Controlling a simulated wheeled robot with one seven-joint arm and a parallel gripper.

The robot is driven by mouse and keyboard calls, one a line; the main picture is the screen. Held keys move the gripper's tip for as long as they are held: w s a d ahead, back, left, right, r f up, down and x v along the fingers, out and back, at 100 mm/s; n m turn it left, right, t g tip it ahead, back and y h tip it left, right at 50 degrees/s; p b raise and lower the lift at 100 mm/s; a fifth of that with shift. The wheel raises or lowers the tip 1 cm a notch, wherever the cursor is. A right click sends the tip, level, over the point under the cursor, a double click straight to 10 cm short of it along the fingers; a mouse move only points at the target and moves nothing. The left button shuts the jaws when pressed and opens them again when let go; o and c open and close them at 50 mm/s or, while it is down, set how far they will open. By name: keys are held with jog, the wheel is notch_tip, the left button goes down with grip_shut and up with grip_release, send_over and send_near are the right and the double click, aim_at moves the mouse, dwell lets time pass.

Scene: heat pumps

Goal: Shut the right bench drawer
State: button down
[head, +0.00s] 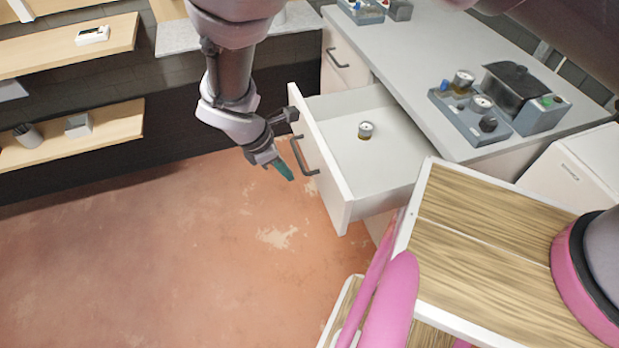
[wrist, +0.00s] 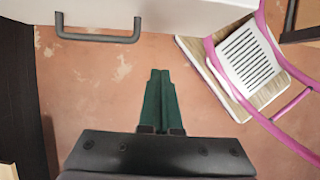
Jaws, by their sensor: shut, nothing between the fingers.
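The right bench drawer (head: 375,155) is pulled well out of the white bench in the head view. Its white front carries a dark bar handle (head: 304,157). A small round gauge-like object (head: 366,130) lies inside it. In the wrist view the drawer front (wrist: 180,8) and its handle (wrist: 98,36) cross the top of the picture. My gripper (head: 289,175) is shut and empty, with teal fingers, in front of the drawer's outer face near the handle. In the wrist view the fingertips (wrist: 160,75) are together and apart from the handle.
The grey bench top (head: 400,45) bears a blue-grey unit with gauges (head: 475,112) and a black-lidded box (head: 515,85). Another closed drawer with a handle (head: 337,60) is to the left. Wall shelves (head: 70,140) stand at far left. The floor (head: 170,250) before the drawer is clear.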

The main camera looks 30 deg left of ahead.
jog(key=w+d+f, duration=0.5)
jog(key=f, duration=0.4)
jog(key=shift+w+d, duration=0.2)
jog(key=shift+d, duration=0.05)
jog(key=shift+w, duration=0.1)
jog(key=w+d, duration=2)
jog(key=shift+w+d, duration=0.35)
jog(key=shift+d, duration=0.1)
